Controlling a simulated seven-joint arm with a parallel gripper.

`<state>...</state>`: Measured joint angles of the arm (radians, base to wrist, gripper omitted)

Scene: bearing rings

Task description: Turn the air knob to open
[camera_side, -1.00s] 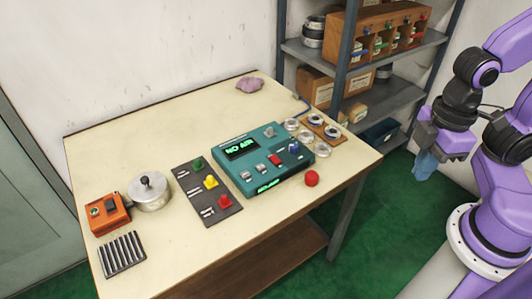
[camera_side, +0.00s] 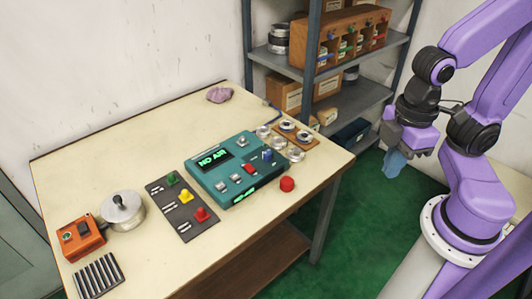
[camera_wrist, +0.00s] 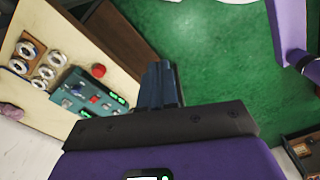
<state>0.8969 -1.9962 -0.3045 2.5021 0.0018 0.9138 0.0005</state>
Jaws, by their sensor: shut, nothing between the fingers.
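A teal control panel (camera_side: 229,168) sits on the table with a lit green display (camera_side: 213,159) reading "NO AIR". A blue knob (camera_side: 267,155) stands at its right end, near small switches and a red rocker (camera_side: 249,168). The knob's label is too small to read, so I cannot tell for certain that it is the air knob. My gripper (camera_side: 396,164) is shut and empty, pointing down beyond the table's right edge, well apart from the panel. In the wrist view the closed fingers (camera_wrist: 160,84) are over the green floor, with the panel (camera_wrist: 70,84) to their left.
A red button (camera_side: 287,184) stands at the panel's front right. Metal rings (camera_side: 263,131) lie behind it. A dark plate with green, yellow and red knobs (camera_side: 186,197), a silver pot (camera_side: 122,212) and an orange box (camera_side: 80,238) are left. Shelving (camera_side: 314,60) stands behind.

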